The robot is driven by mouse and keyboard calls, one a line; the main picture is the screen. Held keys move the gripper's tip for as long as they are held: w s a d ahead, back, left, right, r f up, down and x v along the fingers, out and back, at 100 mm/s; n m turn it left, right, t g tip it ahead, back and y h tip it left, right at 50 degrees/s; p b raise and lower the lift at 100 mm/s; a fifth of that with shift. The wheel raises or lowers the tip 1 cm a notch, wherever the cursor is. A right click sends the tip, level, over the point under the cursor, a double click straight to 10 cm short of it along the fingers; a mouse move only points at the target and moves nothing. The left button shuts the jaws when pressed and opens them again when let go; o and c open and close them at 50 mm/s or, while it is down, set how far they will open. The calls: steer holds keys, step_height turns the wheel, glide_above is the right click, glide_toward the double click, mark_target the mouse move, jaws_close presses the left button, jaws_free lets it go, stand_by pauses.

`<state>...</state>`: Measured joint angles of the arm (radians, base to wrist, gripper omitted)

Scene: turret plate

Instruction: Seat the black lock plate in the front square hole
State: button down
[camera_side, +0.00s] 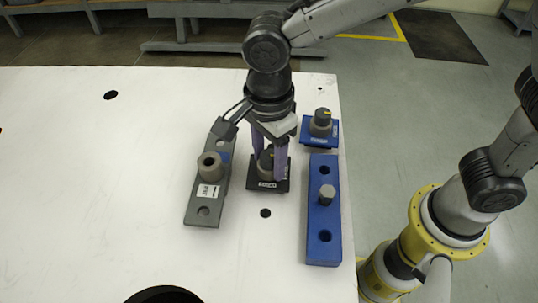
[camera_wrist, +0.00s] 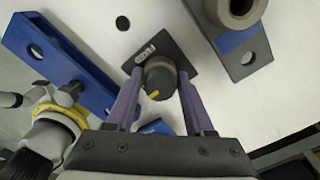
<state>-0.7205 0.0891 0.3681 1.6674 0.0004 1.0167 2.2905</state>
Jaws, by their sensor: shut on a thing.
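My gripper (camera_side: 268,172) is shut on that knob, with a purple finger on each side. In the wrist view the gripper (camera_wrist: 160,76) has the knob between its fingers and the black lock plate (camera_wrist: 172,45) beyond them. The plate looks level, on or just above the white table; I cannot tell which. It is between the grey bar (camera_side: 193,213) and the blue bar (camera_side: 323,215), apart from both. I cannot make out which hole is the front square one.
The grey bar carries a round grey collar (camera_side: 211,167) between two holes. The blue bar has a grey peg (camera_side: 327,194) between two holes. A blue plate with a knob (camera_side: 320,123) sits behind the blue bar.

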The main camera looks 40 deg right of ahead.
steer(key=shift+f, duration=0.45)
stand_by(0.4)
steer(key=shift+c, duration=1)
jaws_free()
steer(key=shift+o, duration=0.2)
steer(key=shift+o, duration=0.8)
steer(key=shift+r, duration=3.5)
